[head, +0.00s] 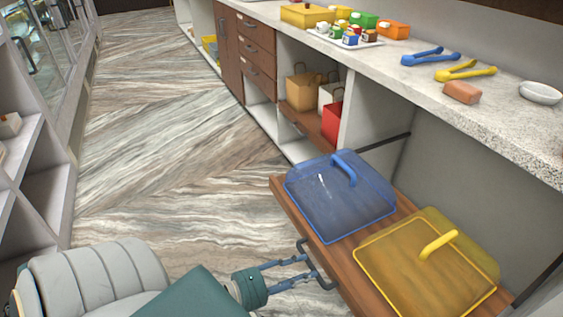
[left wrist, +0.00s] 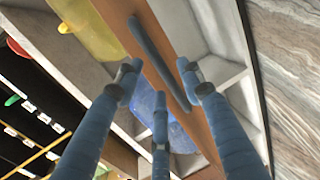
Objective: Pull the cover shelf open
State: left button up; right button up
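The wooden cover shelf (head: 345,252) stands pulled out from under the counter. A blue clear cover (head: 335,205) with a handle and a yellow clear cover (head: 410,265) lie on it. The shelf's dark bar handle (head: 323,277) is on its front edge; it also shows in the left wrist view (left wrist: 152,52). My left gripper (head: 306,268) is at this handle, its fingers spread on either side of it. In the left wrist view the fingertips (left wrist: 160,85) stand apart with the bar between them; firm contact cannot be made out. My right gripper is out of view.
The counter top (head: 430,95) carries blue tongs (head: 430,57), yellow tongs (head: 465,71), a white bowl (head: 540,93) and small boxes. Bags (head: 303,90) sit in the open compartment beside the shelf. The marbled floor (head: 170,130) is clear; a white rack (head: 30,170) stands left.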

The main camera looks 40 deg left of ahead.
pick_arm(q)
jog(key=v, duration=0.9)
jog(key=shift+s, duration=0.2)
